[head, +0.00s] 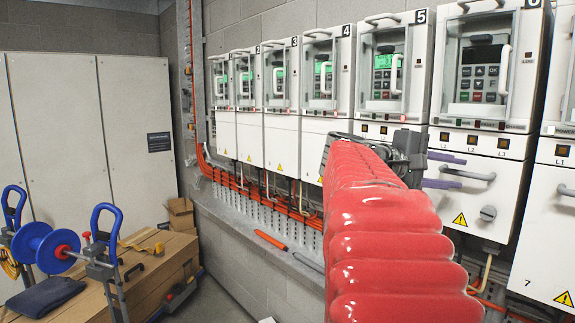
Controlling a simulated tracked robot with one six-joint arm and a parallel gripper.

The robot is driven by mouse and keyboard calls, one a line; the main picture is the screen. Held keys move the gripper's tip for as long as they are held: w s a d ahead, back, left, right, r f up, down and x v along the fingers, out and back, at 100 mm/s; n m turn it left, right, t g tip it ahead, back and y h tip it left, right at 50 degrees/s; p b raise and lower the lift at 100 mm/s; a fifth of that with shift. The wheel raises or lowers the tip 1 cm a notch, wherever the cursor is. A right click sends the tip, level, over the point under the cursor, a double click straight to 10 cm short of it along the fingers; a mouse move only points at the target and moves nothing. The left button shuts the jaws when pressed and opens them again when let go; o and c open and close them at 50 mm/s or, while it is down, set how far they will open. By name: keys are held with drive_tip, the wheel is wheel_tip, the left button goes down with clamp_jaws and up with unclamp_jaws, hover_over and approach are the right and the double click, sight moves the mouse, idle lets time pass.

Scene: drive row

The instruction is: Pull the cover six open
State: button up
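Cover six appears to be the white lower cover (468,200) of the drive marked 6 (533,3). It looks shut. My gripper (457,171) is in front of this cover, at the end of my red-sleeved arm. Its two purple-grey fingers are apart, one above and one below the left part of the handle in the picture. I cannot tell whether they touch it. My arm hides the cover's lower left side.
Drive seven's white lower cover (545,235) stands close on the right. More drives line the wall to the left. An orange-handled tool (271,240) lies on the ledge below. A blue cable reel (45,246) and wooden crate (150,275) stand at left.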

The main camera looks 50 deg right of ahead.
drive_tip(key=shift+x, duration=1)
drive_tip(key=shift+c, duration=0.5)
clamp_jaws()
